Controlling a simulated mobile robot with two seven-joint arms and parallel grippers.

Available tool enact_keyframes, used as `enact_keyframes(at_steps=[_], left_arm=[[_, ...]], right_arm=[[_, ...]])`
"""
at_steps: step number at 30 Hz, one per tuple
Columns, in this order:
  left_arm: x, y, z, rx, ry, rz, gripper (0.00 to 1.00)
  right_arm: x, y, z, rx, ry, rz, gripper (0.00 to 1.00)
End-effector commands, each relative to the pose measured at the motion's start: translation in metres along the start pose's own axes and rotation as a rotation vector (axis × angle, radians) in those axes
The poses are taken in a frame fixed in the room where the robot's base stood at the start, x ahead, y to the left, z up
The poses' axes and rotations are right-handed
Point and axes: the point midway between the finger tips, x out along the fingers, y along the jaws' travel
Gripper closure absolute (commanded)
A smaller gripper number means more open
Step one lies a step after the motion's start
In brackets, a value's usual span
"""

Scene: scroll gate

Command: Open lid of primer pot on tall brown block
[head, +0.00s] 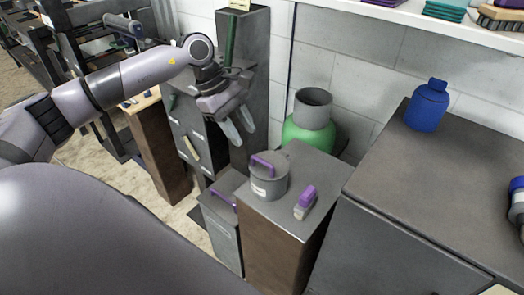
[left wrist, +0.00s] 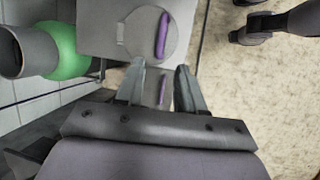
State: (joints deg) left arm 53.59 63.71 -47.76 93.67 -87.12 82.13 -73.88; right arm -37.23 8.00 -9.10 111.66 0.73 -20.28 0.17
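The primer pot (head: 268,183) is a grey round pot with a flat lid and a purple handle (head: 262,166). It stands on the grey top of the tall brown block (head: 274,251). The lid sits on the pot. In the left wrist view the pot's lid (left wrist: 146,38) and its purple handle (left wrist: 162,34) show ahead of the fingertips. My left gripper (head: 240,133) is open and empty, above and behind the pot in the head view, apart from it.
A purple-handled brush (head: 305,203) lies beside the pot on the block. A lower grey box with a purple handle (head: 222,200) stands to the left. A green vessel with a grey neck (head: 309,125) is behind. A blue bottle (head: 427,105) stands on the grey cabinet (head: 440,180) at right.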

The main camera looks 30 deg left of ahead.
Motion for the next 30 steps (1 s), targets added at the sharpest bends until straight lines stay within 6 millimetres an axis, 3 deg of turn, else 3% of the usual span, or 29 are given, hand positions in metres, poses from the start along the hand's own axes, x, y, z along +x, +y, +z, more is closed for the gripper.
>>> enact_keyframes(at_steps=[12,23,27,30], left_arm=[[0.059,0.000,0.002,-0.001,-0.005,-0.002,0.62],[0.066,0.000,0.002,-0.002,-0.006,0.001,0.62],[0.066,0.000,0.002,-0.002,-0.006,0.001,1.00],[0.066,0.000,0.002,-0.001,-0.006,0.001,1.00]], right_arm=[[-0.004,0.000,-0.006,0.000,0.001,-0.001,0.57],[-0.004,0.000,-0.006,0.000,0.001,-0.001,0.57],[-0.004,0.000,-0.006,0.000,0.001,-0.001,0.57],[-0.004,0.000,-0.006,0.000,0.001,-0.001,0.57]])
